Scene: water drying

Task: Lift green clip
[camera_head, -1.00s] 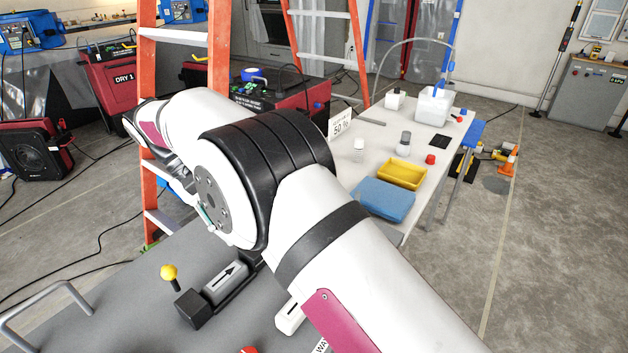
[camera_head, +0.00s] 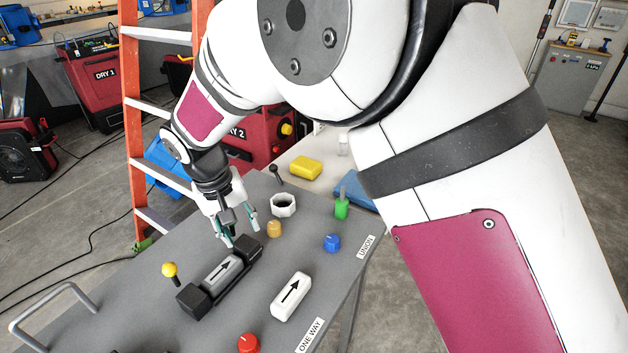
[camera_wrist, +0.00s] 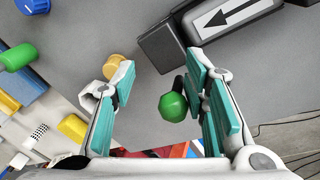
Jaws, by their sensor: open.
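A round green knob on a short dark stem (camera_wrist: 172,107) shows between my fingers in the wrist view; in the head view I cannot make it out behind my gripper. A second green piece (camera_head: 341,209), with a paler stem, stands on the grey table's right side; it also shows at the left edge of the wrist view (camera_wrist: 17,57). I cannot tell for sure which is the green clip. My gripper (camera_head: 238,226) points down over the grey table, behind the black fixture. Its teal-padded fingers (camera_wrist: 160,72) are open, one each side of the green knob, with nothing gripped.
The black fixture with a grey arrow block (camera_head: 222,272) stands close to my fingers. An amber cap (camera_head: 274,229), a white nut (camera_head: 283,205), a blue cap (camera_head: 331,243) and a white arrow block (camera_head: 291,296) stand to the right. A yellow-knobbed pin (camera_head: 169,270) stands left.

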